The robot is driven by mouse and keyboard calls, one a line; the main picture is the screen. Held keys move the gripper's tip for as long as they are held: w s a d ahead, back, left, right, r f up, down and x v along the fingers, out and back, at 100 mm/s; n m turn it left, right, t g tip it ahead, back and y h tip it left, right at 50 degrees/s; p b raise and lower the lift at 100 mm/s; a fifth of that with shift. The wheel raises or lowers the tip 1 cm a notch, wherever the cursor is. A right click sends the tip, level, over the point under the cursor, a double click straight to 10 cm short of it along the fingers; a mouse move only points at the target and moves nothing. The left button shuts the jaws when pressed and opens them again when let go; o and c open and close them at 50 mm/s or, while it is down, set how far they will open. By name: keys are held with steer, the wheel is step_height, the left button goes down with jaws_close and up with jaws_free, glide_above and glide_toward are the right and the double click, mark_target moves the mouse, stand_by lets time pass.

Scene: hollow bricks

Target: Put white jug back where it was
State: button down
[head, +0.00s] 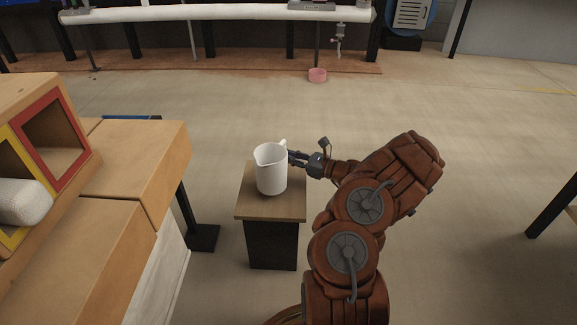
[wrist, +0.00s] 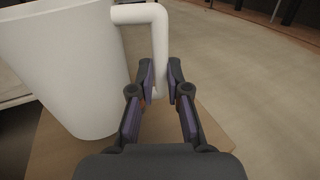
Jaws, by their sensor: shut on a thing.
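The white jug (head: 271,170) stands upright at the small wooden-topped stand (head: 258,207) in the head view. I cannot tell whether its base touches the top. Its handle points right, toward my gripper (head: 297,158). In the wrist view, the jug's body (wrist: 65,60) fills the left side. My gripper (wrist: 160,88) is shut on the lower part of the jug's handle (wrist: 160,45), with a finger on each side of it.
A wooden bench with hollow bricks stands at the left, with a red-framed opening (head: 52,142) and a white roll (head: 22,202). A pink bowl (head: 317,75) lies on the floor at the back. The floor (head: 480,150) at right is largely clear.

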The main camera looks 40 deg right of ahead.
steer(key=shift+f+b, duration=0.4)
steer(key=shift+f, duration=0.8)
steer(key=shift+f, duration=0.2)
steer(key=c, duration=1.2)
jaws_free()
steer(key=shift+o, duration=0.2)
steer(key=shift+r, duration=0.2)
steer(key=p+v, duration=0.4)
steer(key=v, duration=0.8)
